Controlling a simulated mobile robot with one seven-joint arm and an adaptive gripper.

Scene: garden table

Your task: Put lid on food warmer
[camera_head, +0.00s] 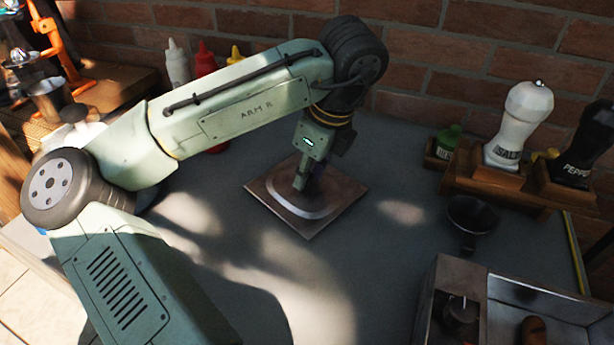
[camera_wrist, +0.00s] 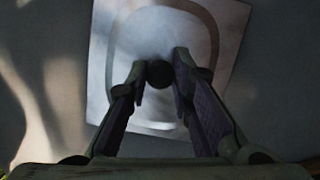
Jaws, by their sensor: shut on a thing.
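The lid (camera_head: 335,205) is a square metal plate with a pale rounded band. It lies flat on or just above the table; I cannot tell which. My gripper (camera_head: 301,180) points down at its middle. In the wrist view my gripper (camera_wrist: 160,78) is shut on the lid's dark round knob (camera_wrist: 160,73), and the lid (camera_wrist: 125,50) shows beneath. The food warmer (camera_head: 436,290) is a metal box at the bottom right, cut off by the frame. Its left part has a dark knob (camera_head: 460,312) on top; its right part is open, with a brown sausage-like item (camera_head: 534,330) inside.
A wooden rack (camera_head: 480,190) with a white salt mill (camera_head: 520,125) and black pepper mill (camera_head: 590,145) is at the right. Sauce bottles (camera_head: 177,63) stand against the brick wall. The table (camera_head: 400,255) between lid and warmer is clear.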

